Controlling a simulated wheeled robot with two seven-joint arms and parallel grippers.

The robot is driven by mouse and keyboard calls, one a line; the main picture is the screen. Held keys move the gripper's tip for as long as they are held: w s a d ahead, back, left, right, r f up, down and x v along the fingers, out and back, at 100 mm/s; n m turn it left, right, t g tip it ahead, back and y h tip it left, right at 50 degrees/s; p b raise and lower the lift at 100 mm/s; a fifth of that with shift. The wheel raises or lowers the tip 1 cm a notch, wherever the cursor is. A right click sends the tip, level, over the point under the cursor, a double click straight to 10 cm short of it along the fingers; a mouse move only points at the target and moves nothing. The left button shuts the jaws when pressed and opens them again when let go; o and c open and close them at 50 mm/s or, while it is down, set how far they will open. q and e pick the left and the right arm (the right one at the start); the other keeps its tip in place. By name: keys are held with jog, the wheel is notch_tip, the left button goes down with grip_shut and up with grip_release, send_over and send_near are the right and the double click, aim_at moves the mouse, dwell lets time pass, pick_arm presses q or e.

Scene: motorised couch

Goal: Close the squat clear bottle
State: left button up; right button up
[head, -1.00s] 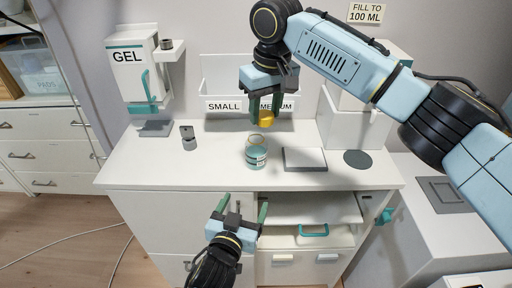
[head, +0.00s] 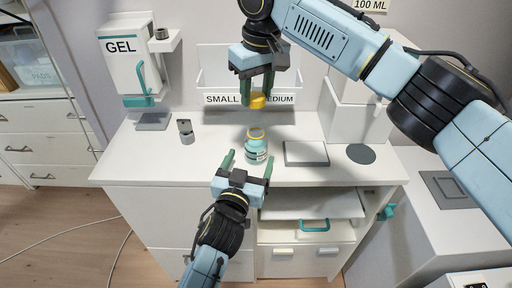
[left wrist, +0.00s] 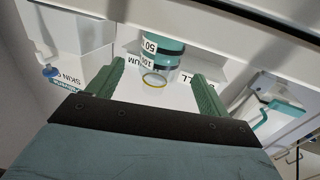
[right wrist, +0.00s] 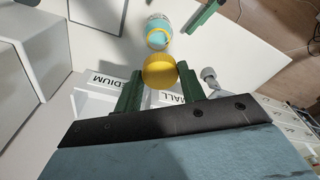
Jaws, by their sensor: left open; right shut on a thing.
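The squat clear bottle (head: 256,150) stands upright on the white counter, with teal contents, a label and an open yellow-ringed mouth. It also shows in the left wrist view (left wrist: 160,62) and the right wrist view (right wrist: 158,30). My right gripper (head: 256,98) is shut on a yellow cap (right wrist: 159,70), held above and behind the bottle, apart from it. The cap also shows in the head view (head: 257,101). My left gripper (head: 246,170) is open and empty, in front of the bottle, its fingers pointing towards it and not touching it.
The GEL dispenser (head: 130,58) is at the back left. Labelled bins (head: 222,82) stand behind.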

pick_arm(q)
jog(key=x, duration=0.8)
jog(key=shift+w+d, duration=0.1)
jog(key=shift+w, duration=0.05)
jog(key=c, duration=1.4)
jog(key=shift+c, duration=0.3)
pick_arm(e)
send_over(255, 126)
jog(key=shift+s+d+f, duration=0.1)
jog(key=shift+s+f, duration=0.05)
jog(key=shift+f, duration=1.1)
jog(key=shift+s+d+f, duration=0.1)
jog(key=shift+f, duration=1.15)
